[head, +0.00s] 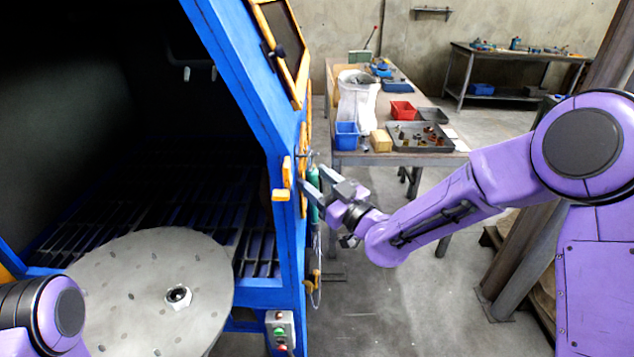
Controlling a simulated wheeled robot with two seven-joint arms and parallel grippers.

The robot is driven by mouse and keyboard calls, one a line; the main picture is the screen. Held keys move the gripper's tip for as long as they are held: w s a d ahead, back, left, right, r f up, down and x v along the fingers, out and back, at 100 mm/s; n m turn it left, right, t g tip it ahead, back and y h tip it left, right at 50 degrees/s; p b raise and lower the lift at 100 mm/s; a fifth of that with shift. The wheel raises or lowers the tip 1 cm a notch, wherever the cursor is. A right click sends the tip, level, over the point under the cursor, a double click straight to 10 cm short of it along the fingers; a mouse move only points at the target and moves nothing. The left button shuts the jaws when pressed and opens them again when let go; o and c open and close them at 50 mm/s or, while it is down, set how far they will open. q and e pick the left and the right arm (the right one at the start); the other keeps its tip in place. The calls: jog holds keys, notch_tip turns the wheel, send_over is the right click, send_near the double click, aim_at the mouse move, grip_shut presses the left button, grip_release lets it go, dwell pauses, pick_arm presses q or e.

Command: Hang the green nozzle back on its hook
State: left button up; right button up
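The green nozzle (313,214) is small and upright beside the blue cabinet's right side. A hose hangs below it. My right gripper (310,175) reaches in from the right at the nozzle, with its two grey fingers spread apart. One finger crosses in front of the nozzle and hides part of it. I cannot tell whether the fingers touch it. A small metal hook (308,154) sticks out from the cabinet side just above the nozzle. My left gripper is out of view; only a purple joint of that arm shows at the lower left.
The open blue cabinet (262,150) has a slatted floor and a round grey turntable (150,290) in front. Yellow handles (281,194) stick out near my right gripper. A control box (280,332) sits below. A workbench (345,158) with bins stands behind. Floor right of the cabinet is clear.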

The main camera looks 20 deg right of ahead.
jog(key=shift+s+a, duration=0.1)
jog(key=shift+a, duration=0.15)
jog(key=shift+f, duration=0.1)
jog(key=shift+s+d+f, duration=0.1)
jog(key=shift+s+d, duration=0.05)
jog(key=shift+s, duration=0.05)
jog(key=b+v, duration=0.4)
jog(key=v, duration=0.6)
jog(key=s+d+f+m+g+h, duration=0.1)
jog(key=d+f+m+g+h, duration=0.2)
jog(key=f, duration=0.4)
jog(key=s+d+f+m+g+h, duration=0.1)
jog(key=s+d+f+m+h, duration=0.2)
jog(key=f+m, duration=0.4)
jog(key=d+f+m+g+h, duration=0.2)
jog(key=f+m+h, duration=0.15)
jog(key=f, duration=0.45)
jog(key=s+d+f+g+h, duration=0.1)
jog(key=s+f+g, duration=0.3)
jog(key=s+f, duration=0.5)
jog(key=s+d+f+g+h, duration=0.1)
jog(key=s+f+g, duration=0.3)
jog(key=s+f, duration=0.6)
jog(key=s+h, duration=0.1)
jog(key=s, duration=0.5)
jog(key=shift+s+f, duration=0.2)
jog(key=shift+f, duration=0.15)
